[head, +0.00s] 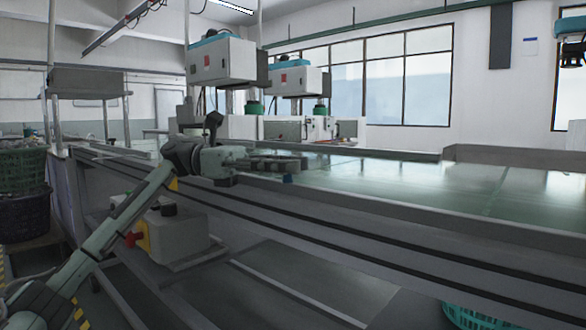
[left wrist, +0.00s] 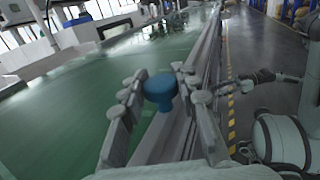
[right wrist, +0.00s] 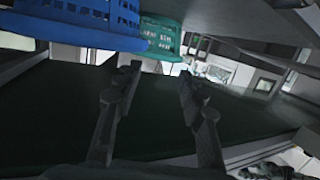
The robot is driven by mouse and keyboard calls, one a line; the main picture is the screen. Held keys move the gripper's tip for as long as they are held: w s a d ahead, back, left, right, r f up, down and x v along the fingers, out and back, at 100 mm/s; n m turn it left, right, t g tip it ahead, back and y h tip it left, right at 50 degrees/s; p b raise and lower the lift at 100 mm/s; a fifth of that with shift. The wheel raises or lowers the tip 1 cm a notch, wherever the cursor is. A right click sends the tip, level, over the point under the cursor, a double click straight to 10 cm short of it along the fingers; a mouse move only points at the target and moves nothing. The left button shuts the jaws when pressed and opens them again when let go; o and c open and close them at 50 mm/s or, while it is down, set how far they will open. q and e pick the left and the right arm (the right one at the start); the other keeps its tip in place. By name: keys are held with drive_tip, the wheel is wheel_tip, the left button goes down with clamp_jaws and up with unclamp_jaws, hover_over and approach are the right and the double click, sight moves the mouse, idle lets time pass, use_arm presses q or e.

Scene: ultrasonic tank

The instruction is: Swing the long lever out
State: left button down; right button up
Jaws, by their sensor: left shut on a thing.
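A blue round knob (left wrist: 160,88) sits between the fingers of my left gripper (left wrist: 162,95) in the left wrist view. It looks like the end of the long lever, but the lever's shaft is not clear in any view. In the head view the blue knob (head: 288,179) shows small, just under the fingertips of my left gripper (head: 292,163), at the tank's near rim. The left gripper is shut on this knob. My right gripper (right wrist: 157,80) is open, with nothing between its fingers in the right wrist view.
The long tank's greenish surface (head: 440,185) stretches right, behind its grey front wall (head: 420,225). Two machine boxes (head: 220,62) stand behind. A red and yellow switch (head: 139,237) is below my left arm. A blue crate (right wrist: 82,22) and green basket (right wrist: 160,38) are near the right gripper.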

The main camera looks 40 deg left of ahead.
use_arm(q)
drive_tip(key=shift+s, duration=0.2)
drive_tip(key=c, duration=1.5)
unclamp_jaws()
drive_tip(key=shift+c, duration=0.2)
drive_tip(key=o, duration=0.4)
drive_tip(key=shift+s+a, duration=0.1)
drive_tip(key=shift+s, duration=0.1)
drive_tip(key=shift+w, duration=0.1)
drive_tip(key=shift+a, duration=0.15)
drive_tip(key=v, duration=1.1)
drive_tip(key=shift+a, duration=0.35)
